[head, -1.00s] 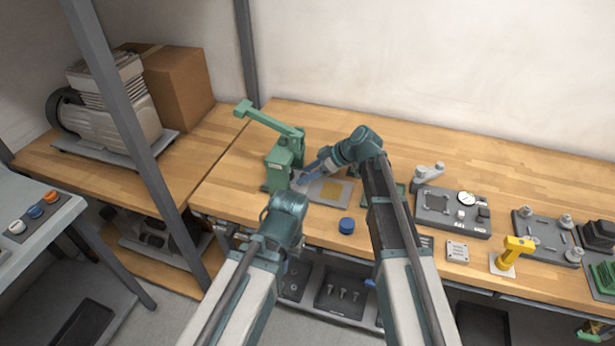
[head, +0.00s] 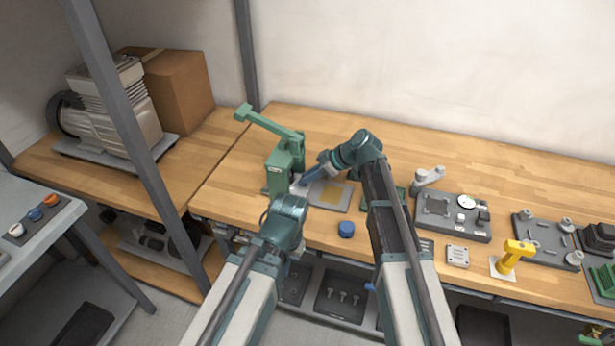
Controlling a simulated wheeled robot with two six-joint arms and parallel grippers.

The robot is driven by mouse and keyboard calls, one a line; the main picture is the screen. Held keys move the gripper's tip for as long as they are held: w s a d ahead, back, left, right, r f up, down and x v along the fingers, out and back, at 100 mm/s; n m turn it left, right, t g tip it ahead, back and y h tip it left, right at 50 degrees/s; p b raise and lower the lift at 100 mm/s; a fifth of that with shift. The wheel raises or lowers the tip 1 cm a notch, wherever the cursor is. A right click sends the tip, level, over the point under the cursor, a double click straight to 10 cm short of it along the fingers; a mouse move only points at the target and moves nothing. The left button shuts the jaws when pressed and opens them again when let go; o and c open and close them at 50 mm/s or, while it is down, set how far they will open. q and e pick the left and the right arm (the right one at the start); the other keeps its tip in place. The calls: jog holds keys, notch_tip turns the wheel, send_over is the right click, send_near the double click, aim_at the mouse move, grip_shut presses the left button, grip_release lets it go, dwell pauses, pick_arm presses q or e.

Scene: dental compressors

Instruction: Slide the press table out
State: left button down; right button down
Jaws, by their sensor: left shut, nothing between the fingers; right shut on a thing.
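The green press (head: 284,160) stands on the wooden bench with its lever arm raised to the upper left. The grey press table (head: 336,198), with a yellowish square on it, lies flat to the right of the press base. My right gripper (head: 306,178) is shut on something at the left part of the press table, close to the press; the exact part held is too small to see. My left gripper (head: 293,262) is shut and empty, low in front of the bench edge, its fingers mostly hidden by its wrist.
A blue round cap (head: 346,229) lies just in front of the press table. A grey fixture plate with a dial (head: 453,215), a small grey block (head: 457,256) and a yellow clamp (head: 512,257) sit to the right. The back of the bench is clear.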

jog(key=shift+d, duration=0.1)
dwell(0.8)
jog(key=s+d, duration=0.1)
jog(key=d, duration=0.2)
jog(key=s+d, duration=0.1)
jog(key=d, duration=0.2)
jog(key=s+d, duration=0.1)
jog(key=d, duration=0.3)
jog(key=shift+s, duration=0.15)
jog(key=shift+d, duration=0.3)
jog(key=c, duration=1.1)
grip_release()
jog(key=shift+s, duration=0.1)
jog(key=o, duration=0.4)
jog(key=shift+d, duration=0.2)
jog(key=shift+a, duration=0.1)
